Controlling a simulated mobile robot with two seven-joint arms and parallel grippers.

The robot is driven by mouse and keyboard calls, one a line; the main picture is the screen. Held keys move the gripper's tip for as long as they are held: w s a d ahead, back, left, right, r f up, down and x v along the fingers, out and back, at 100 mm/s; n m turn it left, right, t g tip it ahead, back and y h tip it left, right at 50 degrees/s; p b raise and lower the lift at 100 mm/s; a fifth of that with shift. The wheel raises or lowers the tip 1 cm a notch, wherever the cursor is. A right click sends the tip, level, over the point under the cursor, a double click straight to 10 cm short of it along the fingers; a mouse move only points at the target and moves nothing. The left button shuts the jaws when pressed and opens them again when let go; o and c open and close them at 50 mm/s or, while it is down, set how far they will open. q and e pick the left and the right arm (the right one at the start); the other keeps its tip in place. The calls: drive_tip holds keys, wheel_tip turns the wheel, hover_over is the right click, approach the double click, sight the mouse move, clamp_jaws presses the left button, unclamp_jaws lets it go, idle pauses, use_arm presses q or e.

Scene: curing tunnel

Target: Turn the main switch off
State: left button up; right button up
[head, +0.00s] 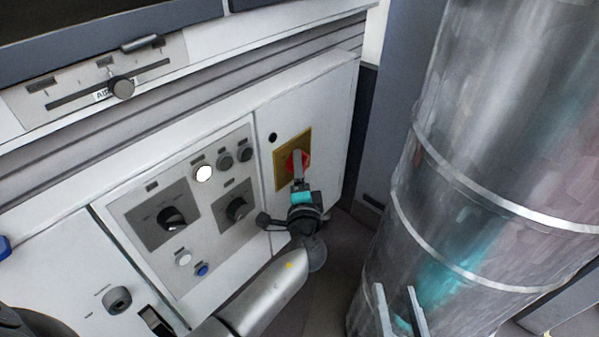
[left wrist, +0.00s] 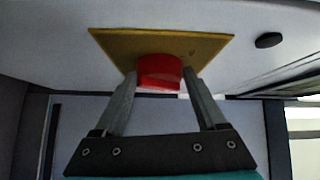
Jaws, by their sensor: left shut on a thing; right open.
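The main switch is a red knob (head: 302,162) on a yellow plate (head: 281,176), on the right part of the white cabinet front. In the left wrist view the red knob (left wrist: 160,72) sits between my two fingers, below the yellow plate (left wrist: 120,44). My left gripper (head: 298,166) is shut on the red knob. In the head view its fingers cover part of the knob, so its exact turn angle is hard to tell. My right gripper (head: 400,305) is open and empty at the bottom, in front of the metal cylinder.
A grey panel (head: 190,222) with dials, buttons and a lit white lamp (head: 204,173) is left of the switch. A slider (head: 122,88) is above left. A large shiny metal cylinder (head: 480,180) stands close on the right. A dark gap separates it from the cabinet.

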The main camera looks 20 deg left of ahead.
use_arm(q)
drive_tip(key=shift+w+d+f+n+t+y, duration=0.15)
drive_tip(key=shift+n+t+y, duration=0.15)
drive_tip(key=shift+n+t, duration=0.45)
drive_tip(key=shift+f+n+t+y, duration=0.1)
drive_tip(key=shift+n+t+y, duration=0.15)
drive_tip(key=shift+n+y, duration=0.2)
idle(0.3)
drive_tip(key=o, duration=1.3)
drive_tip(key=shift+n, duration=0.3)
drive_tip(key=p+v, duration=0.2)
drive_tip(key=v, duration=1.3)
drive_tip(key=shift+f, duration=0.15)
use_arm(e)
drive_tip(key=d+f+g, duration=0.1)
drive_tip(key=w+d+f+g+h, duration=0.1)
drive_tip(key=g, duration=0.1)
drive_tip(key=shift+d+f+n, duration=0.1)
drive_tip(key=shift+n, duration=0.3)
